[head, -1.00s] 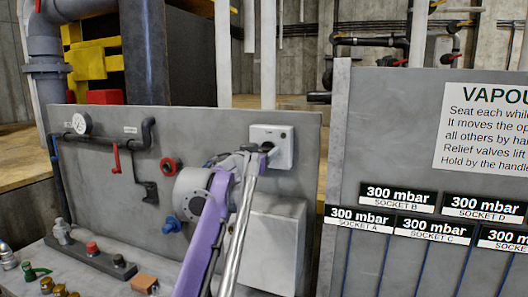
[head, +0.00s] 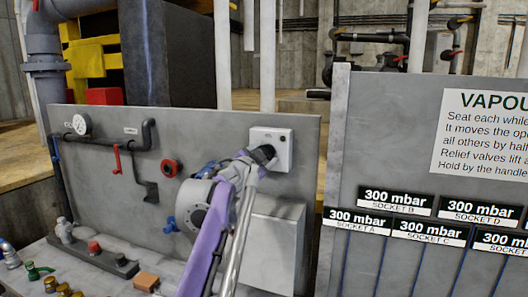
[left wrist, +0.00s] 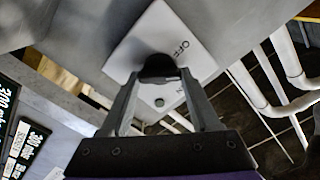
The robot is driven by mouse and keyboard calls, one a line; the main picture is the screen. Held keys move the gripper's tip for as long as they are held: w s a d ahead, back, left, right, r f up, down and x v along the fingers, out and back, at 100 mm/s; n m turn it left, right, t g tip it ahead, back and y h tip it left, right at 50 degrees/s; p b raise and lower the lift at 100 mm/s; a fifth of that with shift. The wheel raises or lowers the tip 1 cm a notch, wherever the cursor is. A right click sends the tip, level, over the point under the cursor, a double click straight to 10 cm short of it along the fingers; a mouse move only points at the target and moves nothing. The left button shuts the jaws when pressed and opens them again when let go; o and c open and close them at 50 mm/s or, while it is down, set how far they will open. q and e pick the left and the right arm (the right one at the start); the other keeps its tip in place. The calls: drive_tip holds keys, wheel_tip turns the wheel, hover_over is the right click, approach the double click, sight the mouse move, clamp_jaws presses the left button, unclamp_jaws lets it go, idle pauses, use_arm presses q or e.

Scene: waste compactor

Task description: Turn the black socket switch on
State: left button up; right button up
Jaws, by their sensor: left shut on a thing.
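The black switch knob (left wrist: 158,67) sits on a white wall plate (left wrist: 195,58) marked OFF, with a second marking partly hidden behind a finger. In the head view the white plate (head: 284,142) is on the upper right of the grey panel, and the knob (head: 267,152) shows dark at its middle. My left gripper (left wrist: 160,75) has its two fingers on either side of the knob and is shut on it. The wrist hides part of the knob in the head view. The knob's exact angle is hard to read. My right gripper is not in view.
A grey sign board (head: 400,100) stands at the right. Small fittings lie at lower left.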

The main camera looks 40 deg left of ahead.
use_arm(q)
drive_tip(key=m+p, duration=0.1)
drive_tip(key=m, duration=0.4)
drive_tip(key=shift+m, duration=0.3)
drive_tip(key=shift+d+m+p, duration=0.1)
drive_tip(key=shift+m+p, duration=0.6)
drive_tip(key=shift+m, duration=1.4)
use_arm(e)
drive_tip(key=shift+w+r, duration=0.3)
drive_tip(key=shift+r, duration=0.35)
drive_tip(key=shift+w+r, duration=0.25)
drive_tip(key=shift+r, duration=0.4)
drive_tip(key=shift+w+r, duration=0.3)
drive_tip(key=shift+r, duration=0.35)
use_arm(q)
drive_tip(key=shift+f, duration=0.1)
drive_tip(key=o, duration=1.4)
drive_tip(key=shift+c, duration=0.2)
drive_tip(key=b+v, duration=0.2)
drive_tip(key=v, duration=0.9)
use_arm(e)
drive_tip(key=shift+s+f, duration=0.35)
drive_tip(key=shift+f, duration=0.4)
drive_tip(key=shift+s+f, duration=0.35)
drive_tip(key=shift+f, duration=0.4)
